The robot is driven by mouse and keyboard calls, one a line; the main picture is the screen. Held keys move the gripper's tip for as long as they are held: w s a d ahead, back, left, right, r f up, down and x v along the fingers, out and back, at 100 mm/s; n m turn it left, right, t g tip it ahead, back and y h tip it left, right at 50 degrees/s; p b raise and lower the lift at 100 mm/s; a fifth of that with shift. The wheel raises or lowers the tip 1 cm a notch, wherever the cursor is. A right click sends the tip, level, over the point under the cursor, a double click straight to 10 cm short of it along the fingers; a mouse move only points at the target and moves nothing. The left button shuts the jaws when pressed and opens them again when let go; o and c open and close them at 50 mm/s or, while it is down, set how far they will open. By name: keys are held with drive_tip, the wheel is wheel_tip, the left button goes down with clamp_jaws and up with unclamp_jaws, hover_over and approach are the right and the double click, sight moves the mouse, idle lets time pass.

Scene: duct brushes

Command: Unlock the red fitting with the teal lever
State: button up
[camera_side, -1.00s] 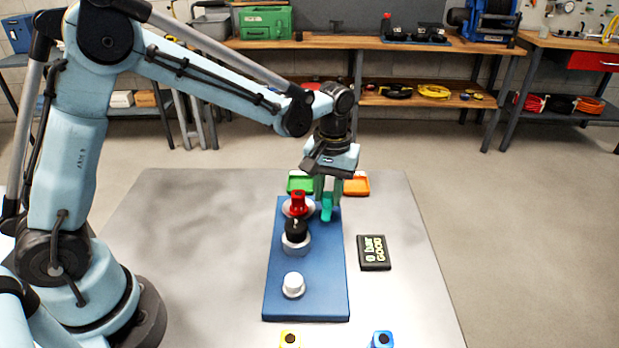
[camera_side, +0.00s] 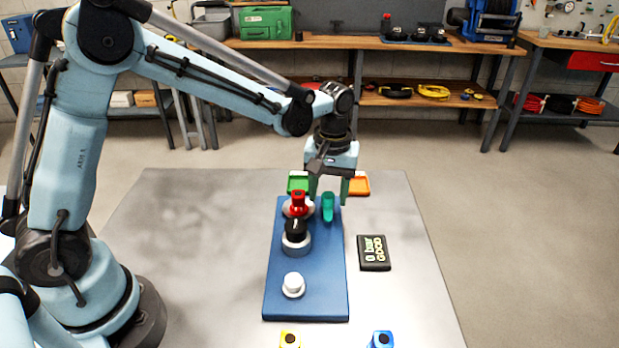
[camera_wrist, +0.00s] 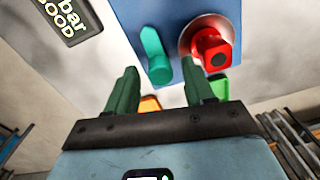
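The teal lever (camera_side: 328,206) stands on the blue board (camera_side: 319,275), right of the red fitting (camera_side: 298,203), which sits on a pale round base. My gripper (camera_side: 329,199) is above the far end of the board, its green fingers spread on either side of the lever and apart from it. In the wrist view, the lever (camera_wrist: 155,56) shows beyond the gap between my open fingertips (camera_wrist: 159,68). The red fitting (camera_wrist: 211,48) is beside it to the right. Nothing is held.
A black-topped fitting (camera_side: 296,234) and a white knob (camera_side: 293,284) stand nearer on the board. A black display (camera_side: 374,252) reading "0 bar GOOD" lies to the right. Green (camera_side: 299,183) and orange (camera_side: 357,185) trays sit behind. Yellow and blue items are at the front edge.

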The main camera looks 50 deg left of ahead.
sight(330, 195)
drive_tip(key=shift+r, duration=0.1)
wheel_tip(330, 195, up, 12)
idle(0.8)
drive_tip(key=shift+d, duration=0.1)
drive_tip(key=s+a+f+m+t, duration=0.1)
drive_tip(key=s+a+m+t, duration=0.1)
drive_tip(key=s, duration=0.5)
drive_tip(key=s+a+f+m+t, duration=0.2)
drive_tip(key=s+a+m+t, duration=0.1)
drive_tip(key=s+m+t, duration=0.2)
drive_tip(key=shift+s+a, duration=0.3)
drive_tip(key=shift+s, duration=0.65)
